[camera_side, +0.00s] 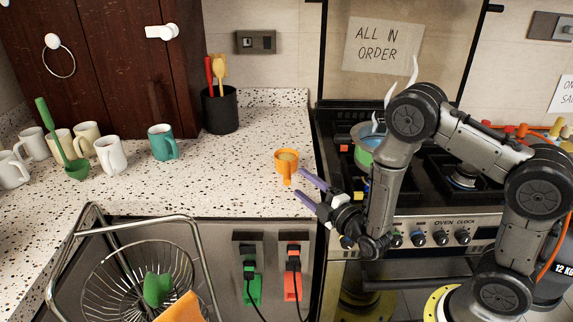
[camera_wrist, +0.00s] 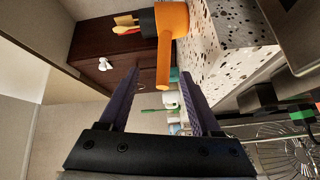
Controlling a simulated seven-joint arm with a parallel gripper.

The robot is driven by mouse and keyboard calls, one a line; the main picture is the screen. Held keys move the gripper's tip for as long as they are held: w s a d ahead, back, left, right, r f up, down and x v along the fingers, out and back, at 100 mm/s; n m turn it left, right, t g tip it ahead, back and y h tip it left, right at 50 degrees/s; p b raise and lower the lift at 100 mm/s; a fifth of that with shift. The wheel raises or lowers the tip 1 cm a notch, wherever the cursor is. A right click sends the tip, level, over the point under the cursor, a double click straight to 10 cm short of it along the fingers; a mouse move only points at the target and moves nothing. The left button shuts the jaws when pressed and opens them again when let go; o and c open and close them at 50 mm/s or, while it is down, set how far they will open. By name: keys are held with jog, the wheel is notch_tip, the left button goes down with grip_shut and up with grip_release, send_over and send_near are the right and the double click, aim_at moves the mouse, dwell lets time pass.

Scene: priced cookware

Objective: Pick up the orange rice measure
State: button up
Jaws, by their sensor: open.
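The orange rice measure (camera_side: 287,164) stands on the speckled counter (camera_side: 240,180) near its right end, beside the stove. It is a small cup with a handle that points toward the counter's front edge. My gripper (camera_side: 306,188) is open and empty, just right of and in front of the measure, with its purple fingers pointing left. In the wrist view the orange measure (camera_wrist: 173,22) is at the top, its handle hanging down, beyond the fingertips of my gripper (camera_wrist: 160,78). The fingers do not touch it.
A black utensil pot (camera_side: 220,110) stands behind on the counter. A teal mug (camera_side: 162,143), several pale mugs and a green ladle (camera_side: 75,168) are at the left. A wire basket (camera_side: 130,280) is in front. The stove (camera_side: 450,190) holds a steaming pot (camera_side: 365,150).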

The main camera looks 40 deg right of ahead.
aim_at(287, 171)
jog(key=w, duration=0.4)
jog(key=w+d, duration=0.1)
jog(key=shift+w, duration=0.4)
jog(key=w, duration=0.4)
jog(key=shift+d+f, duration=0.25)
jog(key=shift+d, duration=0.15)
jog(key=shift+w, duration=0.55)
jog(key=shift+c, duration=0.3)
grip_shut()
